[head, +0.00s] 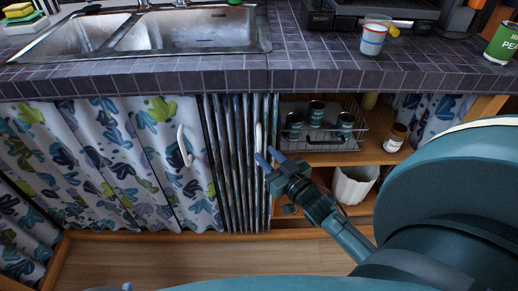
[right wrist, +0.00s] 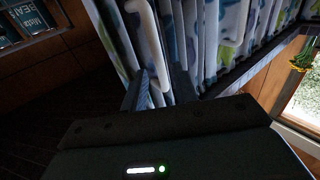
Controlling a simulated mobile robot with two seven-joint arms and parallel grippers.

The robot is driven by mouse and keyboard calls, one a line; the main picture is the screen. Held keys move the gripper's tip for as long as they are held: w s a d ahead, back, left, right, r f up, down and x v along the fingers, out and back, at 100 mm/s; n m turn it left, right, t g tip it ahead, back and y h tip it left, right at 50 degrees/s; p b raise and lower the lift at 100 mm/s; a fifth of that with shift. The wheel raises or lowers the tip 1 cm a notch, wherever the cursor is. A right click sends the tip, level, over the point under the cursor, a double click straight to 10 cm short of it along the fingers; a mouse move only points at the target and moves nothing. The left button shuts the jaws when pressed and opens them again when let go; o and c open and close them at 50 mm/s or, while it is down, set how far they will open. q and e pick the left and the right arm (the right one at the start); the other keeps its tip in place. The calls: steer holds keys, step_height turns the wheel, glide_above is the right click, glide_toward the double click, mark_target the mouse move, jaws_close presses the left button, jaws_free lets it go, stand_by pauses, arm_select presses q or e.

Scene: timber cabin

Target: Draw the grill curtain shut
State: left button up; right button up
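A bunched curtain (head: 232,165) hangs in tight, dark-looking folds at the left of an open cabinet bay. A white upright handle (head: 258,140) is on its right edge. The handle also shows in the right wrist view (right wrist: 148,45), in front of patterned folds. My right gripper (head: 268,161) is open, its two fingertips apart, at the handle's lower end. In the right wrist view a finger (right wrist: 136,92) is beside the handle. I cannot tell whether they touch. Only a bit of my left arm shows at the bottom edge; its gripper is out of view.
The open bay has a wire basket (head: 325,133) of cans, a jar (head: 395,138) and a white bin (head: 354,184). Another patterned curtain (head: 110,165) with its own handle (head: 184,147) hangs to the left. The tiled counter (head: 300,78) overhangs the bay.

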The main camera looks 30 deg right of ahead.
mark_target(260, 150)
steer(key=shift+w+a, duration=0.1)
steer(key=shift+w, duration=2.1)
jaws_close()
